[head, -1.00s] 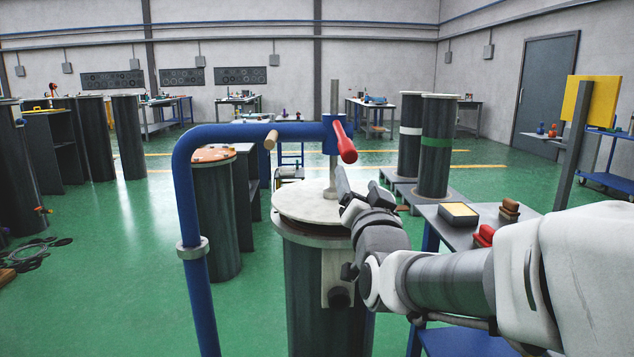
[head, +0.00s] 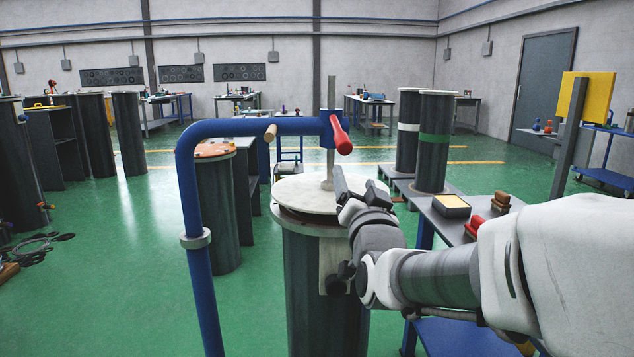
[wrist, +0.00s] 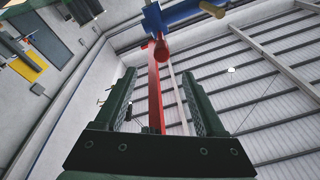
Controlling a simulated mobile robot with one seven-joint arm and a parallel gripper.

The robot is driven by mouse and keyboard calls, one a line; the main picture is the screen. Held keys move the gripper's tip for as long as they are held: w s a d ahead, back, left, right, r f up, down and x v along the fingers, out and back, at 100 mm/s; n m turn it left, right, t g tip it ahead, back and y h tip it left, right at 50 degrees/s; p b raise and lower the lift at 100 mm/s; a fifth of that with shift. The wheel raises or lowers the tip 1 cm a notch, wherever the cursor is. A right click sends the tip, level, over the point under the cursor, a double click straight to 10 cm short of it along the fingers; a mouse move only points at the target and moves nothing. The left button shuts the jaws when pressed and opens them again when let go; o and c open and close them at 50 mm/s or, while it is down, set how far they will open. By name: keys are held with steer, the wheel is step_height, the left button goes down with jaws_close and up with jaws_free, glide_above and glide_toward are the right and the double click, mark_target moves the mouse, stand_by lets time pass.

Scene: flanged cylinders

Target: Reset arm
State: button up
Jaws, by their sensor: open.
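My gripper (head: 359,188) is in front of the flanged cylinder (head: 322,275), at the right side of its pale round lid (head: 306,194). Its two fingers point up and are apart, with nothing held between them. In the wrist view my gripper (wrist: 163,98) is also open, seen against the ceiling. A red handle (head: 341,136) sits on a blue clamp arm (head: 250,128) above the lid, clear of the fingers in the head view. Whether the fingers touch the lid cannot be told.
A blue post (head: 195,245) stands left of the cylinder. Banded cylinders (head: 436,150) stand behind. Open green floor (head: 120,300) lies at the left.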

steer(key=s+d+f+n+g, duration=0.2)
steer(key=s+f+g, duration=0.35)
steer(key=s, duration=0.35)
steer(key=s+d+f+n+g+h, duration=0.15)
steer(key=s+f+g, duration=0.35)
steer(key=s, duration=0.5)
steer(key=s+d+f+n+g+y, duration=0.1)
steer(key=s+d+f+n+g, duration=0.1)
steer(key=s+f+g, duration=0.5)
step_height(320, 180, up, 29)
steer(key=s+t+p, duration=0.2)
steer(key=t+p, duration=0.1)
steer(key=p, duration=2.5)
steer(key=shift+a+m+p, duration=0.1)
steer(key=shift+m+p, duration=0.15)
steer(key=shift+p, duration=0.05)
steer(key=shift+c, duration=0.4)
steer(key=shift+r, duration=0.1)
steer(key=shift+c, duration=1.4)
steer(key=shift+d, duration=0.2)
